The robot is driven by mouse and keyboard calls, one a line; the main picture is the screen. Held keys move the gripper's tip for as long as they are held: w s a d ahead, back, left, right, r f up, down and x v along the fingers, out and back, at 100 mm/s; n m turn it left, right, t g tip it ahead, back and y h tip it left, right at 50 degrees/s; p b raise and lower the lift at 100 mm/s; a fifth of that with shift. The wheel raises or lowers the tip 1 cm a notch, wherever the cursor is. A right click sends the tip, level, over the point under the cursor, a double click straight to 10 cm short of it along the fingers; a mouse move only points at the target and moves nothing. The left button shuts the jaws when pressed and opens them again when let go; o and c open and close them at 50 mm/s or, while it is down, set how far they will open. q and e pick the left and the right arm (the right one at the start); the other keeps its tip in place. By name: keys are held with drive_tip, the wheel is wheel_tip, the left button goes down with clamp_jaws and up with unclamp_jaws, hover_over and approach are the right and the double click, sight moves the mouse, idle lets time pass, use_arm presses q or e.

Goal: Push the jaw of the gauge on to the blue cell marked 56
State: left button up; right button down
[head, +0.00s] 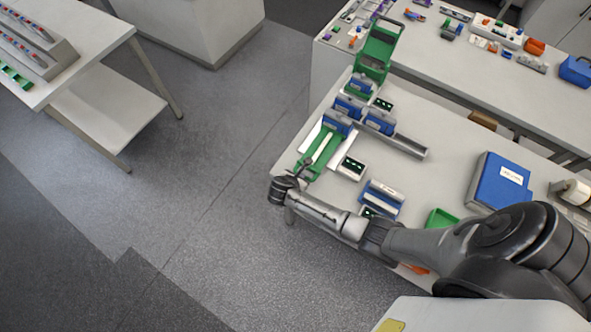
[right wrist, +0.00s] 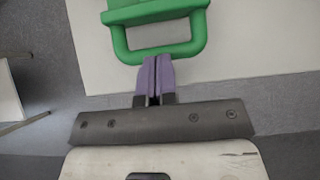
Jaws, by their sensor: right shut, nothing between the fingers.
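A long green frame with pale strips (head: 318,152) lies near the table's left edge, and I take it to be the gauge. A blue cell (head: 338,123) stands at its far end; I cannot read any mark 56. In the right wrist view a green loop (right wrist: 152,56) shows at the top, probably the near end of that frame. My right gripper (right wrist: 156,62) has its purple fingers shut and empty, with the tips at the loop's near bar; I cannot tell whether they touch. In the head view the right hand hangs at the table's left corner, fingertips not clear. My left gripper is not in view.
More blue cells (head: 380,122) stand beside a grey rail (head: 408,146). Small displays (head: 352,167) stand close by on the right. Open floor lies left of the table.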

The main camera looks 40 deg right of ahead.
drive_tip(key=shift+s+a+f, duration=0.1)
drive_tip(key=shift+a, duration=0.15)
drive_tip(key=a+p+v, duration=0.1)
drive_tip(key=v, duration=0.5)
drive_tip(key=f+p+v, duration=0.1)
drive_tip(key=v, duration=0.6)
drive_tip(key=shift+s+a+f+p, duration=0.25)
drive_tip(key=shift+a+p, duration=0.05)
drive_tip(key=shift+a, duration=0.1)
